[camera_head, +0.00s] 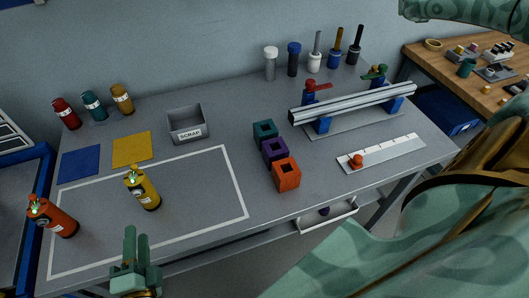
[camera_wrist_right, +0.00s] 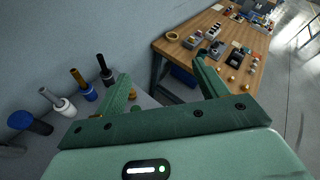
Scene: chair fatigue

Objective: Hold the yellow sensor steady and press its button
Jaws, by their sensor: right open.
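My right gripper (camera_wrist_right: 164,84) is open and empty in the right wrist view, far from the sensor, facing the back right of the room.
A scrap bin (camera_head: 187,137), coloured blocks (camera_head: 286,178) and a rail fixture (camera_head: 350,104) occupy the bench. Several bottles and handled tools line the back. The outlined area right of the yellow sensor is clear.

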